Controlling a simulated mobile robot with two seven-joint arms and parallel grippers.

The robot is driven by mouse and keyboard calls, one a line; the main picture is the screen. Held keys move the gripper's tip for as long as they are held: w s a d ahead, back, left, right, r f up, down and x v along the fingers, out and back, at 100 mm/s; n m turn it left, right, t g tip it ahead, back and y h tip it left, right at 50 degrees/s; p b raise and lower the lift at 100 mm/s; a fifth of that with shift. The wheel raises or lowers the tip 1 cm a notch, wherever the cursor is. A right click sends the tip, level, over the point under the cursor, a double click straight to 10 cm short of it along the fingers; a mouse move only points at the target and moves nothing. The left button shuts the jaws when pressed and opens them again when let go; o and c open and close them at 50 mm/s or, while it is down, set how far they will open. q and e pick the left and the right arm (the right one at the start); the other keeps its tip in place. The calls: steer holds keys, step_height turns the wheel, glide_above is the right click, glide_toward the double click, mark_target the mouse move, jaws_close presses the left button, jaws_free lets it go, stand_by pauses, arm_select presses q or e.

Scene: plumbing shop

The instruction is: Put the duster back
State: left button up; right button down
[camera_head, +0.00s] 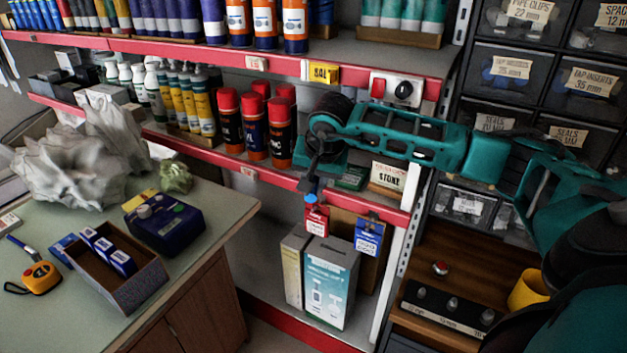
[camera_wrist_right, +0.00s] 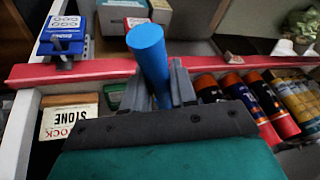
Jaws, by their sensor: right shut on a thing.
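My right gripper (camera_head: 313,172) hangs down from the teal right arm in front of the shelf unit. In the right wrist view, my right gripper (camera_wrist_right: 163,85) is shut on a plain blue cylinder (camera_wrist_right: 150,50), which looks like the duster's handle. In the head view a small blue part of the duster (camera_head: 311,198) shows just under the fingers. I cannot make out the duster's head in either view. My left gripper is not in view.
Red-capped cans (camera_head: 255,128) stand on the middle shelf left of my gripper. A STONE label (camera_head: 388,177) is to its right. Red (camera_head: 316,218) and blue tags (camera_head: 368,238) and a boxed product (camera_head: 331,282) are below. A counter (camera_head: 205,225) stands at left, drawers (camera_head: 515,75) at right.

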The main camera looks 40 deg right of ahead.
steer(key=c, duration=0.9)
jaws_free()
steer(key=shift+r, duration=0.1)
